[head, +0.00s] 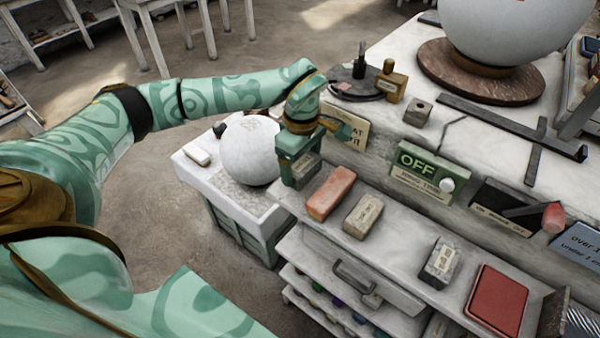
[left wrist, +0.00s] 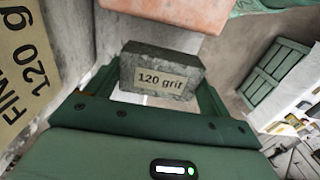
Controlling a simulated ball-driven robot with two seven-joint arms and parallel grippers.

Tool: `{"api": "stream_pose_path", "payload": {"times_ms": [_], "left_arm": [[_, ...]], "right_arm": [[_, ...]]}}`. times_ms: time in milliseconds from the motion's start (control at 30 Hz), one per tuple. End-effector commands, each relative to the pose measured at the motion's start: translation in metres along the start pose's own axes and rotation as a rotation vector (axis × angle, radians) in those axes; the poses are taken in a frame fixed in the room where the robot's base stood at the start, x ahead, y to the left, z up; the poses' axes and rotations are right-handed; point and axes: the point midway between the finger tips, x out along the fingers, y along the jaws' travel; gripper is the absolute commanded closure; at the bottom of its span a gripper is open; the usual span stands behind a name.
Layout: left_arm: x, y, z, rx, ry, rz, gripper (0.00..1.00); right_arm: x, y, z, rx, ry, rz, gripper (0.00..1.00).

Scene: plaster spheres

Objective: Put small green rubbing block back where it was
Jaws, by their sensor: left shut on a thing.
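The small green rubbing block (left wrist: 160,72), dark grey-green with a "120 grit" label, sits between the fingers of my left gripper (left wrist: 155,95) in the left wrist view. In the head view the left gripper (head: 298,170) points down at the left end of the shelf ledge, shut on the block (head: 307,169), which is partly hidden by the fingers. An orange block (head: 331,193) lies just right of it. I cannot tell whether the held block touches the ledge. My right gripper is not in view.
On the ledge (head: 402,255) lie a tan block (head: 363,216), a grey labelled block (head: 440,261) and a red flat thing (head: 497,301). A white sphere (head: 250,150) stands close left of the gripper. A green OFF panel (head: 427,172) is behind. The ledge between the tan and grey blocks is bare.

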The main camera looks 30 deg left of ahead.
Motion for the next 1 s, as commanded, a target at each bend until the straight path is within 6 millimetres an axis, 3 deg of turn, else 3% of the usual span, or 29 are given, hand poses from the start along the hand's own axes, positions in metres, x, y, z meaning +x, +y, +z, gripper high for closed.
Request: {"api": "stream_pose_path", "payload": {"times_ms": [200,367,633,667,700,733,1000], "left_arm": [[0.02,0.008,-0.013,-0.001,0.0,0.0,0.44],[0.044,0.007,-0.011,0.002,-0.002,0.0,0.44],[0.046,0.007,-0.012,0.002,-0.001,0.003,0.44],[0.046,0.007,-0.012,0.002,0.0,0.002,0.16],[0.046,0.007,-0.012,0.002,0.0,0.002,0.04],[0.046,0.007,-0.012,0.002,0.0,0.002,0.0],[0.042,0.007,-0.012,0.001,0.0,0.003,0.0]], "right_arm": [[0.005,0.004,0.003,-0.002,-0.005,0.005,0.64],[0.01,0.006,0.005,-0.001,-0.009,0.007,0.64],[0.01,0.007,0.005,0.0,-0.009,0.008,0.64],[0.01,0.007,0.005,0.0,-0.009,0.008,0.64],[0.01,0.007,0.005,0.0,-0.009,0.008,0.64],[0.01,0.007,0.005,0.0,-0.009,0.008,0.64],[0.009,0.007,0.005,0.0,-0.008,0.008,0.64]]}}
